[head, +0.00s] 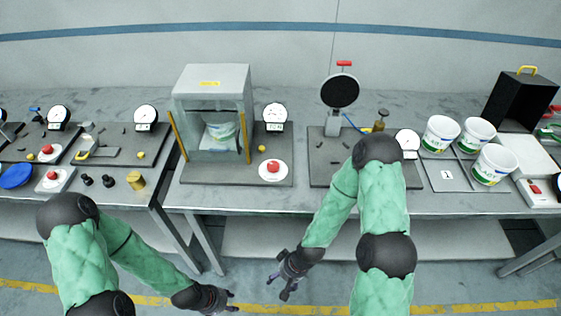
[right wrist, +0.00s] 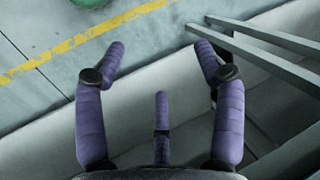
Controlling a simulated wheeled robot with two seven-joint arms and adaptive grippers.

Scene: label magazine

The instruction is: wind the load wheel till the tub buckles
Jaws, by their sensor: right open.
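A dial with a small display (head: 274,117) and a red button (head: 273,168) sit right of the press. Several similar tubs (head: 441,133) stand at the right beside a black box (head: 520,100). Bench legs (head: 205,245) stand near my grippers. The floor in front is clear.

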